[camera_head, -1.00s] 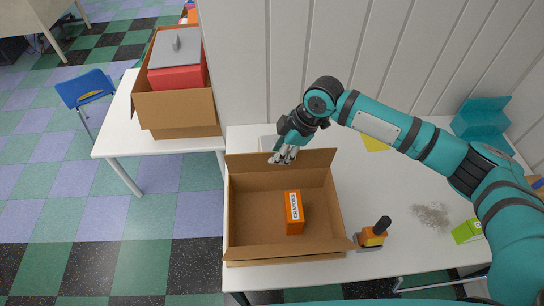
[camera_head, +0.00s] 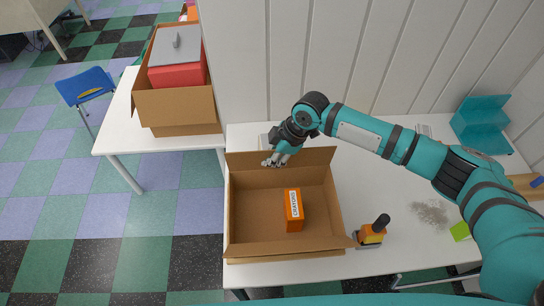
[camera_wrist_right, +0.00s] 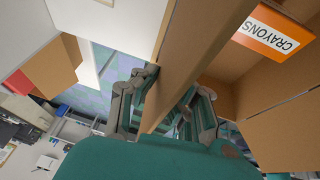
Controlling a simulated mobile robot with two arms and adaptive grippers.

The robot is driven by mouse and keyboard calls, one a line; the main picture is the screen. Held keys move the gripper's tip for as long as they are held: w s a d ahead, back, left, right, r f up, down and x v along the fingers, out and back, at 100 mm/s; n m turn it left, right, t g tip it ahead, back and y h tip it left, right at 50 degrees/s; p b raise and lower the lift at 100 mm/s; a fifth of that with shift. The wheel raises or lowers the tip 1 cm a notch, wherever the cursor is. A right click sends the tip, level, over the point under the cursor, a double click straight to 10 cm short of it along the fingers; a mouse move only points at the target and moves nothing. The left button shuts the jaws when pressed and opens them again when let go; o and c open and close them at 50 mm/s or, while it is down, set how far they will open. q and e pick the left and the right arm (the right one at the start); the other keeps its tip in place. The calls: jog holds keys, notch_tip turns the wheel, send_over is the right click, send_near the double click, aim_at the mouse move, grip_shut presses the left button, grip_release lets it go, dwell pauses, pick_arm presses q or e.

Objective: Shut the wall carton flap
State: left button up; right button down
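The open brown carton (camera_head: 234,215) sits on the white table against the panelled wall. Its wall flap (camera_head: 318,157) stands up and leans back toward the wall. My right gripper (camera_head: 275,159) is at this flap's upper edge, left of its middle. In the right wrist view the flap (camera_wrist_right: 185,60) runs between the two spread fingers (camera_wrist_right: 160,110), one on each side. I cannot tell whether either finger touches it. An orange crayons box (camera_head: 293,211) lies inside the carton and also shows in the wrist view (camera_wrist_right: 272,32). My left gripper is not in view.
An orange and black stamp-like tool (camera_head: 371,234) stands right of the carton. Another carton (camera_head: 180,110) stands on the left table.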

dwell(0.5)
jog(key=shift+s+f+n+t+y+p, duration=0.1)
jog(key=shift+s+f+n+t+p, duration=0.15)
jog(key=shift+s+t, duration=0.6)
jog(key=shift+s+f+n+t+y+p, duration=0.1)
jog(key=shift+s+f+n+t+p, duration=0.2)
jog(key=shift+t, duration=1.05)
jog(key=shift+s+f+n+t+y+p, duration=0.2)
jog(key=shift+s+t, duration=0.45)
jog(key=shift+t, duration=0.45)
jog(key=c, duration=1.5)
grip_release()
jog(key=v, duration=1.2)
jog(key=shift+a, duration=0.1)
